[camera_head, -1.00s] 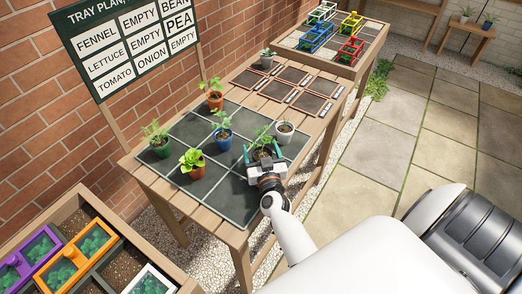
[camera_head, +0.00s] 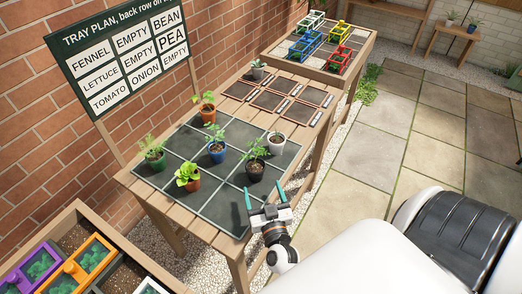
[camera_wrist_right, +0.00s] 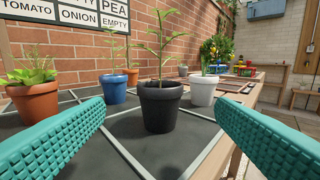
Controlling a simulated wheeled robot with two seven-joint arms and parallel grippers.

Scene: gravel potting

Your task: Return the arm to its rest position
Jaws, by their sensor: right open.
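My right gripper (camera_head: 268,203) is open and empty at the near right edge of the wooden table. Its two teal fingers also show in the right wrist view (camera_wrist_right: 160,140), spread apart with nothing between them. A black pot with a leafy plant (camera_head: 255,170) stands upright on the dark gridded tray (camera_head: 215,212), a little beyond the fingertips and apart from them. This black pot is also centred in the right wrist view (camera_wrist_right: 160,106). My left gripper is not in view.
Other pots on the tray are blue (camera_head: 217,154), white (camera_head: 276,143), green (camera_head: 155,160) and terracotta (camera_head: 190,182). A sign (camera_head: 125,55) stands behind. A planter with coloured crates (camera_head: 92,257) is at lower left. The paving to the right is clear.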

